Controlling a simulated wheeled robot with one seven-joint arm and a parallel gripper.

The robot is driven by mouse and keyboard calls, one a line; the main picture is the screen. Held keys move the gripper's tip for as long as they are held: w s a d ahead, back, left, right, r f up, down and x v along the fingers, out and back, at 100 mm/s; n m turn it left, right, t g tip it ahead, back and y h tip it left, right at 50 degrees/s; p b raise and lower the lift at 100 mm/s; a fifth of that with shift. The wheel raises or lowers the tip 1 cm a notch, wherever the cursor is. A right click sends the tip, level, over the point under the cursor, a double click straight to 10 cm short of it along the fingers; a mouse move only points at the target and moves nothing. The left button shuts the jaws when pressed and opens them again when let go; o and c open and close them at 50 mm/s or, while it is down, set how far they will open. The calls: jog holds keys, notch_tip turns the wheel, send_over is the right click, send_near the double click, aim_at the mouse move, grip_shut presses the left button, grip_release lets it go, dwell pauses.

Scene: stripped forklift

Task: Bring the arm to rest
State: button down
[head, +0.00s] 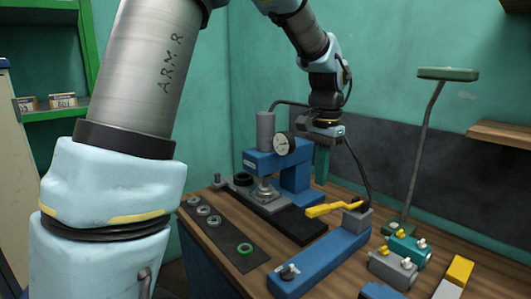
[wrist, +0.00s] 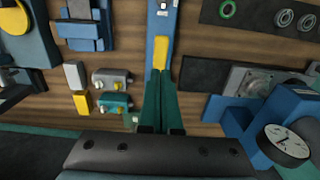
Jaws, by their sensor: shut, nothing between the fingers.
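My arm rises on the left of the head view, arches over the top and hangs down over the back of the workbench. My gripper (head: 321,178) points down there, behind the blue fixture with the yellow lever and beside the blue press. In the wrist view my gripper (wrist: 160,78) shows its two green fingers side by side, shut and empty. The yellow lever (wrist: 160,53) appears just beyond the fingertips, on the long blue fixture (wrist: 161,20). Whether the fingers touch the lever cannot be told.
The blue press (head: 262,160) with a dial gauge (head: 284,143) stands close to my gripper. Grey (head: 392,268) and teal (head: 409,249) valve blocks and a lamp (head: 448,74) are at the right. A dark strip (head: 225,235) holds several rings. Green wall stands behind.

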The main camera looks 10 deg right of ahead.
jog(key=s+a+f+n+b, duration=0.1)
jog(key=a+f+n, duration=0.2)
jog(key=a, duration=0.7)
jog(key=s+a+f+n+t+b, duration=0.1)
jog(key=a+f+n, duration=0.3)
jog(key=a, duration=0.6)
jog(key=s+a+f+n+b, duration=0.2)
jog(key=a+f, duration=0.4)
jog(key=a, duration=0.4)
jog(key=shift+a+f+n+t+b, duration=0.2)
jog(key=shift+f+n+t+b, duration=0.15)
jog(key=shift+n+b, duration=0.55)
